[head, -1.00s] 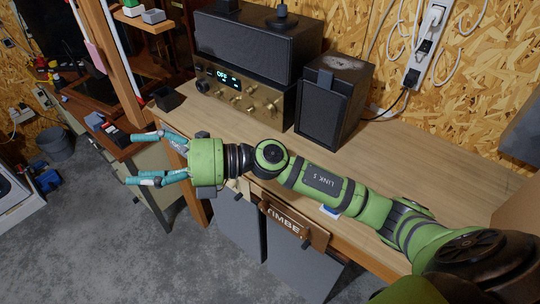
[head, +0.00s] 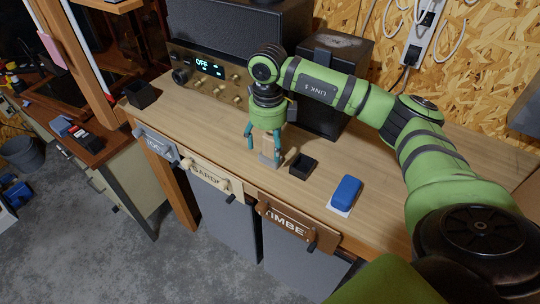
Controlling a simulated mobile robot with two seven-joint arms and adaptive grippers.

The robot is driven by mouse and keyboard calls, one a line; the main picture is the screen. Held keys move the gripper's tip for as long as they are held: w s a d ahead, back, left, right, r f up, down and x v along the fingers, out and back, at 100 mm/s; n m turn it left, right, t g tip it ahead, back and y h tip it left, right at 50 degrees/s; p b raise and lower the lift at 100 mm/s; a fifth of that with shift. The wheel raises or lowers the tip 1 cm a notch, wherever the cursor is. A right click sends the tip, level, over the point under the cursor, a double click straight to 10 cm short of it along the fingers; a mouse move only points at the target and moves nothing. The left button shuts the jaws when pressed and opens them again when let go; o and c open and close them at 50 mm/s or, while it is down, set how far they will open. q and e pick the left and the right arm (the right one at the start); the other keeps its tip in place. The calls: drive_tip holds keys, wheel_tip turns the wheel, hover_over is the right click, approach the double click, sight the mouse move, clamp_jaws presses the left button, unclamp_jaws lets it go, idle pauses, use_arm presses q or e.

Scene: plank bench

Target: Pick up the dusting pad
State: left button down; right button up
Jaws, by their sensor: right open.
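A blue block on a white base (head: 345,191), which looks like the dusting pad, lies on the bench near its front edge, right of the middle. My right gripper (head: 264,147) points down over the bench, left of the pad and clearly apart from it. Its teal fingers are spread, with a small greyish object (head: 268,158) between or just behind them; I cannot tell whether they touch it. My left gripper is out of view.
A radio (head: 203,70) and a dark speaker (head: 318,110) stand behind. Another black box (head: 141,94) is at the left. Bare plank lies around the pad.

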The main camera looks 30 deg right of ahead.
sight(269, 157)
wheel_tip(269, 157, down, 5)
drive_tip(key=shift+r+p, duration=0.2)
drive_tip(key=shift+p, duration=1.05)
drive_tip(key=shift+f, duration=0.35)
drive_tip(key=c, duration=1.3)
drive_tip(key=shift+o, duration=0.2)
drive_tip(key=shift+w+r, duration=0.1)
